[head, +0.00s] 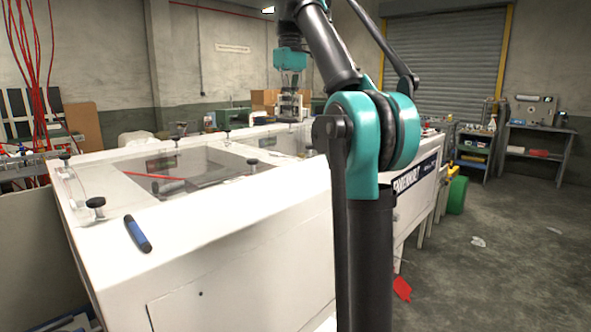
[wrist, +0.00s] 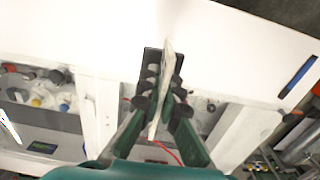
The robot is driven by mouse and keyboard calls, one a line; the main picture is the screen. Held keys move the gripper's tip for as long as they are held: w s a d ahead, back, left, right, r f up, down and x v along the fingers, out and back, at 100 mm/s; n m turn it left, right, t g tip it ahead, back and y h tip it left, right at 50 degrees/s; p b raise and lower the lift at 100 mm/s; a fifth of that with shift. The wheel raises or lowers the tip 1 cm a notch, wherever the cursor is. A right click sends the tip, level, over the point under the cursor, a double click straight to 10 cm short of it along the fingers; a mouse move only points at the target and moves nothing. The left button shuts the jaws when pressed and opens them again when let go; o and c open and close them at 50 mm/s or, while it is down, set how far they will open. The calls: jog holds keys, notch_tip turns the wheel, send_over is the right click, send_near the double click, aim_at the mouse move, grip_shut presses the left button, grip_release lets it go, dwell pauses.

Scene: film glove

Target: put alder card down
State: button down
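A thin pale card, taken to be the alder card (wrist: 167,58), stands edge-on between the dark finger pads in the wrist view. My gripper (wrist: 162,78) is shut on it, with pads touching both faces. Its face cannot be read from this angle. In the head view my gripper (head: 290,82) hangs small and far off, over the back part of the white machine, and I cannot make out the card there.
The white machine (head: 250,215) has a glassy sunken panel and several black knobs on top. A blue marker-like cylinder (head: 138,234) lies on its near surface. In the wrist view, a white surface (wrist: 90,30) lies beyond the fingers, beside an opening with bottles (wrist: 62,102).

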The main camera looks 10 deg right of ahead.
notch_tip(320, 180, down, 17)
jog(key=shift+f, duration=0.15)
dwell(0.5)
jog(key=c, duration=2.2)
grip_release()
jog(key=shift+f, duration=0.15)
jog(key=o, duration=0.5)
notch_tip(320, 180, up, 12)
jog(key=shift+r, duration=0.2)
